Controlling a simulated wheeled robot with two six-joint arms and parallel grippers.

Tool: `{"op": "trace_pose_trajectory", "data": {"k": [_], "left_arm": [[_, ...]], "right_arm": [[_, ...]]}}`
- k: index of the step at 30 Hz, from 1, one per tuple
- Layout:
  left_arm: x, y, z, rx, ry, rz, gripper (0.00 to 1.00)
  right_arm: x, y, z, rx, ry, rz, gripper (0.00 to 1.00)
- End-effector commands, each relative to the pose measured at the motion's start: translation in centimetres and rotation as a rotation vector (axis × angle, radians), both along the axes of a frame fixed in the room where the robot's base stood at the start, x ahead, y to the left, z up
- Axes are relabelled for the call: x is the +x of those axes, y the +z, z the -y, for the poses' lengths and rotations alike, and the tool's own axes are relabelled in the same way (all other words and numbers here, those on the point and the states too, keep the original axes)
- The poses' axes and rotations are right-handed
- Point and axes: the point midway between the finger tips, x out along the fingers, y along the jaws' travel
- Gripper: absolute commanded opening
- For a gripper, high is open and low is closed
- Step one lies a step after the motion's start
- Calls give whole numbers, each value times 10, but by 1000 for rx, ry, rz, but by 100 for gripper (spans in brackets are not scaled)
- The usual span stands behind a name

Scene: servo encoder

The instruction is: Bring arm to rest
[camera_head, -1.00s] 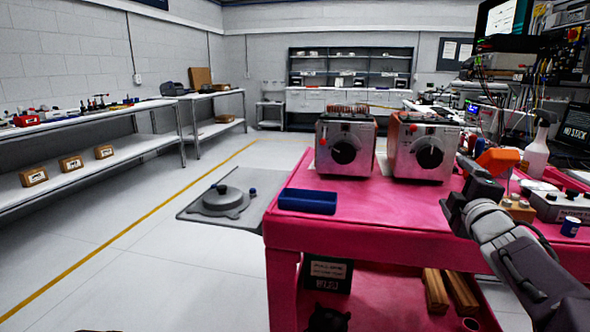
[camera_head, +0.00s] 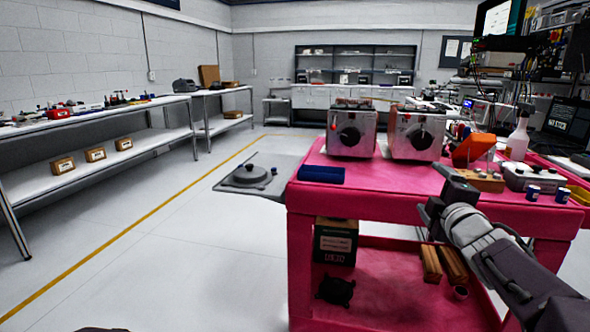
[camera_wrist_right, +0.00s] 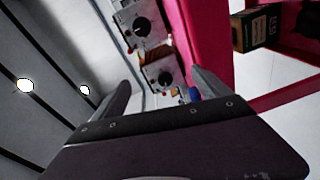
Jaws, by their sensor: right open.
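My right arm comes in from the lower right in the head view. Its gripper (camera_head: 432,207) is in front of the pink cart (camera_head: 400,205), beside the front edge of its top. In the right wrist view the right gripper (camera_wrist_right: 165,80) has its two fingers spread apart with nothing between them. The two silver boxes with black dials, a left one (camera_head: 352,131) and a right one (camera_head: 417,134), stand on the cart top beyond the gripper. My left gripper is not in view.
An orange item (camera_head: 473,150), a spray bottle (camera_head: 518,138) and small blue cans (camera_head: 533,192) stand to the right. The lower shelf holds a dark box (camera_head: 336,241) and wooden blocks (camera_head: 443,263). The floor to the left is open.

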Motion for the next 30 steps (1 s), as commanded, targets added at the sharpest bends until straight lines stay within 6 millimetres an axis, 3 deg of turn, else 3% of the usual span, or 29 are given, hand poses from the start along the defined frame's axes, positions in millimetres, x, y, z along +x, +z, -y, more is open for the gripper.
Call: {"op": "trace_pose_trajectory", "data": {"k": [4,8,11,14,18,21,27,30], "left_arm": [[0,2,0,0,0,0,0],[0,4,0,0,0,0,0],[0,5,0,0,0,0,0],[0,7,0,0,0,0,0],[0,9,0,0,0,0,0],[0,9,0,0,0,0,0],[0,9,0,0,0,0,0],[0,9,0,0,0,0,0]], "right_arm": [[7,-32,-32,59,53,-65,87],[5,-80,-56,165,61,-170,87],[-3,-126,-74,277,42,-281,87],[-25,-184,-92,424,-16,-434,87],[-85,-274,-113,664,-192,-694,87],[-134,-320,-120,807,-352,-846,87],[-229,-374,-126,1051,-725,-1052,87],[-269,-382,-132,1193,-972,-1102,87]]}}
